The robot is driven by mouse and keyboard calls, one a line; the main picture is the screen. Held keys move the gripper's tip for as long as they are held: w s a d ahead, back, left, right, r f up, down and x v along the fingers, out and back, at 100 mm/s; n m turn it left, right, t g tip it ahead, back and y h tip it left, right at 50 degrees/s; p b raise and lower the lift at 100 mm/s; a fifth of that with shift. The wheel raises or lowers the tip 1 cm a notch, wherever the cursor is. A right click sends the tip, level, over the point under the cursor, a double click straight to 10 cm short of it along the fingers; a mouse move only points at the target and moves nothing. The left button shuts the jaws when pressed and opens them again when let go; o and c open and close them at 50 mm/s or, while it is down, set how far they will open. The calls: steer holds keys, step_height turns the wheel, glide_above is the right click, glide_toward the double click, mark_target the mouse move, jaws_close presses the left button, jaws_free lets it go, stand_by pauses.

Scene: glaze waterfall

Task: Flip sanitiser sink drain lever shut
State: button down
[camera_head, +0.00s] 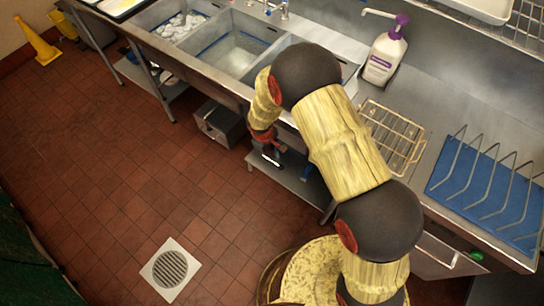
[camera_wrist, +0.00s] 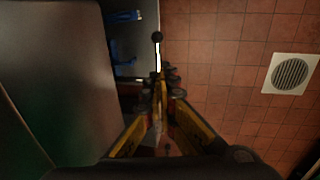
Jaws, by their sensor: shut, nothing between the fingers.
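In the wrist view a thin pale rod with a dark ball knob, which looks like a drain lever (camera_wrist: 157,38), sticks out below the sink edge. My gripper (camera_wrist: 161,80) is shut and empty, its tips right at the rod's near end; I cannot tell whether they touch it. In the head view my gripper (camera_head: 265,141) is at the sink's front edge, and a short pale rod (camera_head: 271,161) shows just below it. The sink (camera_head: 236,50) has several basins; my arm partly covers the right one. Which basin the lever serves is not clear.
Blue parts (camera_wrist: 125,66) show under the sink, left of the rod. A metal box (camera_head: 219,123) stands below. A pump bottle (camera_head: 384,55) and wire rack (camera_head: 394,135) are on the counter. The tiled floor with a drain grate (camera_head: 170,269) is clear in front.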

mark_target(274, 162)
steer(key=f+b, duration=0.1)
steer(key=f, duration=0.3)
steer(key=w+d+f+b, duration=0.1)
steer(key=f, duration=0.3)
steer(key=w+f+b, duration=0.1)
steer(key=f, duration=0.4)
steer(key=shift+d, duration=0.3)
